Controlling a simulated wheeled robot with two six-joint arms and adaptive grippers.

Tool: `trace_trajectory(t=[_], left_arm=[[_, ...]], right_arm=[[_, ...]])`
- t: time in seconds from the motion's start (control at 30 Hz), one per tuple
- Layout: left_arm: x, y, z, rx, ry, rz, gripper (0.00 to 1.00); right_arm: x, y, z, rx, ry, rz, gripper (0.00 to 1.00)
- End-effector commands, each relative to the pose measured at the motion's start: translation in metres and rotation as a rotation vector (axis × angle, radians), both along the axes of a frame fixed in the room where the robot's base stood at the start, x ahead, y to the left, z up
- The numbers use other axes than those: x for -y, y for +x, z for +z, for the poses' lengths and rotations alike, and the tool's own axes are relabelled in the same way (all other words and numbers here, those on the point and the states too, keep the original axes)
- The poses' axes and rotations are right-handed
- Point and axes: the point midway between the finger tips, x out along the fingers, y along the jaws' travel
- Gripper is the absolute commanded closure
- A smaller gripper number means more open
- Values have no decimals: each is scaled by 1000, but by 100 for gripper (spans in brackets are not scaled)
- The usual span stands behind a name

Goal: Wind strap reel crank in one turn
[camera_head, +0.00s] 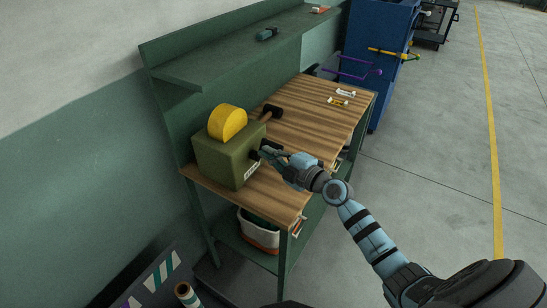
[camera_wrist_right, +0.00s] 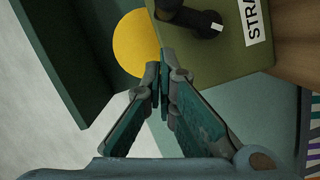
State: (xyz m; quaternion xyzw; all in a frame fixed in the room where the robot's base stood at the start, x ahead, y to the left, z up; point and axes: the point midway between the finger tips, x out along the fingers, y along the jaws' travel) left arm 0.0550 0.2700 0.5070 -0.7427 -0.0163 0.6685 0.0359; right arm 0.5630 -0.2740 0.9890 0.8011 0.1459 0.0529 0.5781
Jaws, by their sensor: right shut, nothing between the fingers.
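The strap reel is an olive-green box (camera_head: 228,158) with a yellow half disc on top, at the near left end of the wooden workbench. In the right wrist view the box (camera_wrist_right: 232,55) carries a white label reading "STRA", partly cut off. Its dark crank (camera_wrist_right: 192,20) with a white mark shows at the top edge of that view, partly out of frame. My right gripper (camera_head: 266,151) is at the box's labelled face. In the wrist view its closed fingertips (camera_wrist_right: 160,76) hold nothing, and sit below the crank, apart from it in the picture. My left gripper is not in view.
A hammer-like tool (camera_head: 271,113) lies behind the box on the workbench (camera_head: 300,115). Small tubes (camera_head: 340,98) lie at its far end. A shelf (camera_head: 230,50) overhangs the back. A bin (camera_head: 259,232) stands on the lower shelf. The floor to the right is clear.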

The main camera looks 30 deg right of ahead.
Motion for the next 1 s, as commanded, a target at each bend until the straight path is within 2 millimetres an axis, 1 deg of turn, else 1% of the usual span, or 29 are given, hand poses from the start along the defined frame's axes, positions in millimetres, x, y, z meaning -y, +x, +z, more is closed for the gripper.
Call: trace_trajectory(t=[0.03, 0.2, 0.57, 0.8, 1.0], left_arm=[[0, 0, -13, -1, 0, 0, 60], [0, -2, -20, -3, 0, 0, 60], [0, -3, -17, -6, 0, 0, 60], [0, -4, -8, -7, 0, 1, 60], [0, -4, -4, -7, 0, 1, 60]], right_arm=[[5, 3, -10, 0, -2, -1, 100], [15, 9, -10, 0, 1, 0, 100], [16, 9, -8, -1, 3, 0, 100], [18, 10, -6, -22, 35, 0, 100], [19, 11, -6, -35, 59, 0, 100]])
